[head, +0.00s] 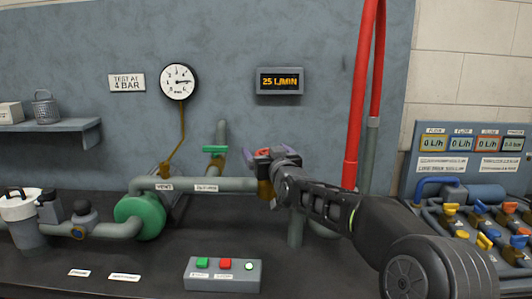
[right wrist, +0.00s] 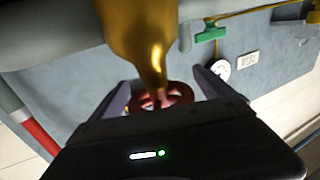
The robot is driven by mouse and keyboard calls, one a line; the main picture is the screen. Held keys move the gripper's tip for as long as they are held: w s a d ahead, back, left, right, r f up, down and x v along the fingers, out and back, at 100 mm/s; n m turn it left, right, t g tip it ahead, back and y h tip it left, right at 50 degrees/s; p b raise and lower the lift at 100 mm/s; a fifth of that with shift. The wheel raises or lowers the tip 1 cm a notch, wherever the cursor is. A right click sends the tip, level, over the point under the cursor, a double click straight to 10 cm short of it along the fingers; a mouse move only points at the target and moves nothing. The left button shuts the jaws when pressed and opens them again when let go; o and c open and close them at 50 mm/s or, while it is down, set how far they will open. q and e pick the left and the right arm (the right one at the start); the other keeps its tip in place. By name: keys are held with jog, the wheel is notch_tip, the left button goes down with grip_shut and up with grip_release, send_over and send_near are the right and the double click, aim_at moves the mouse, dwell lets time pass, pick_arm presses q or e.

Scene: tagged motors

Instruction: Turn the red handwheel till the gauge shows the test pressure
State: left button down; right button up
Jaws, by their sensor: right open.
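The red handwheel (right wrist: 181,91) shows in the right wrist view on the end of a brass valve body (right wrist: 140,30). My right gripper (right wrist: 163,88) is open, with one finger on each side of the wheel; I cannot tell whether they touch it. In the head view my right gripper (head: 264,157) is at the valve on the grey-green pipe and hides most of the wheel. The round gauge (head: 178,82) hangs on the wall, its needle pointing about right; its numbers are too small to read surely. A sign (head: 126,83) reads "TEST AT 4 BAR". My left gripper is out of view.
A display (head: 279,80) reads 25 L/MIN. A green-handled valve (head: 215,150) is left of my gripper, and a green pump (head: 140,216) is further left. A button box (head: 223,273) stands in front. Red hoses (head: 359,110) rise behind my right arm.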

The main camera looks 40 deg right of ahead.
jog(key=v, duration=0.7)
jog(key=shift+s+a, duration=0.15)
jog(key=shift+s, duration=0.25)
